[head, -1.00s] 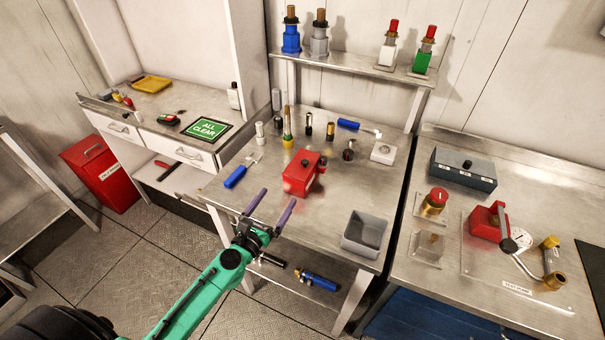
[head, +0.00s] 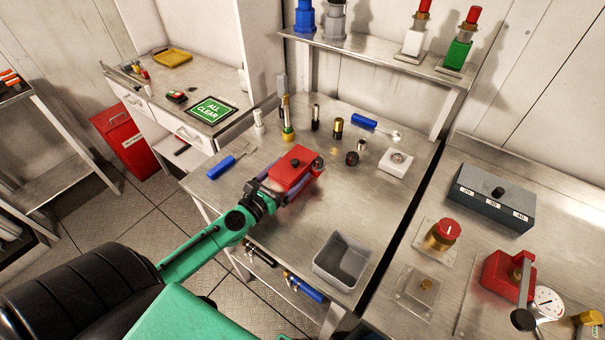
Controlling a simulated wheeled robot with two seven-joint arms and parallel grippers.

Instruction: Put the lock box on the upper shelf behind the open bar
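The lock box, a red box (head: 291,164) with a small black knob on top, sits on the steel bench, left of its middle. My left gripper (head: 285,184) reaches it from the near left. I cannot tell whether the fingers press on the box. The upper shelf (head: 385,58) runs above the back of the bench and bears several coloured fittings. I cannot make out an open bar on it. My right gripper is not in view.
A grey open bin (head: 343,262) stands at the bench's near right. A blue-handled tool (head: 222,168) lies left of the box. Several small upright parts, including a brass one (head: 288,130), stand behind it. A white block (head: 396,163) sits to the right. Bare bench lies between box and bin.

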